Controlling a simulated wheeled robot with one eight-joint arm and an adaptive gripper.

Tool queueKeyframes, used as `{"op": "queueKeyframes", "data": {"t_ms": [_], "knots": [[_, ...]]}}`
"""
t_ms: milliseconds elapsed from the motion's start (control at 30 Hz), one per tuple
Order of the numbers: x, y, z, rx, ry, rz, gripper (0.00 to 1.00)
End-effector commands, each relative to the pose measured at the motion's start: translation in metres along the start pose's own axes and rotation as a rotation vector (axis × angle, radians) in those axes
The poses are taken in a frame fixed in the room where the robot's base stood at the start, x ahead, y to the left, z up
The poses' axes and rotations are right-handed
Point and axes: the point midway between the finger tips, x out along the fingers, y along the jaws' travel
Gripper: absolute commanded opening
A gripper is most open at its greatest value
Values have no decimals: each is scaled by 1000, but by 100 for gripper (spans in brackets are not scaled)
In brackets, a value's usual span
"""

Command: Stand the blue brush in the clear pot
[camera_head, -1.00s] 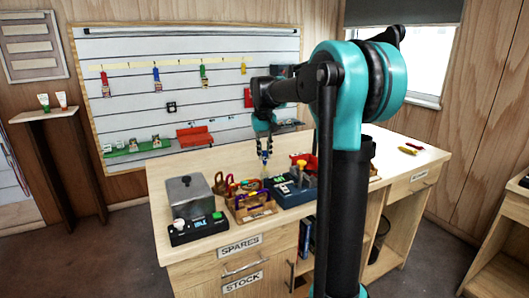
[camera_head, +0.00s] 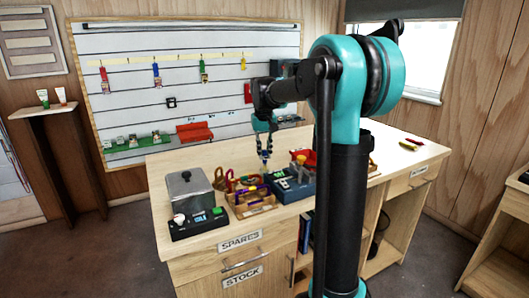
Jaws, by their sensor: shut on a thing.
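My gripper (camera_head: 264,160) points down above the back of the wooden bench, behind the wooden tool holder and the blue box. It is shut on a small bluish thing between its fingertips. This looks like the blue brush, but it is too small to make out its bristles. I cannot make out the clear pot; it may be hidden behind my arm or lost among the small items on the bench.
The bench (camera_head: 215,237) holds a grey lidded box (camera_head: 190,192), a black device (camera_head: 198,224), a wooden holder (camera_head: 250,208), a blue box (camera_head: 291,188) and a red thing (camera_head: 305,158). Red and yellow tools lie at right. A slatted board (camera_head: 130,80) stands behind.

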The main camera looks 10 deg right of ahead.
Motion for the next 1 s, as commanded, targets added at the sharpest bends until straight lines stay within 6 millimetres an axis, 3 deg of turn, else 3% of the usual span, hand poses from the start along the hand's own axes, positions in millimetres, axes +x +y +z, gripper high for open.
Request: {"op": "queueKeyframes", "data": {"t_ms": [967,1000], "knots": [[18,-1,2,0,0,0,0],[18,-1,2,0,0,0,21]]}}
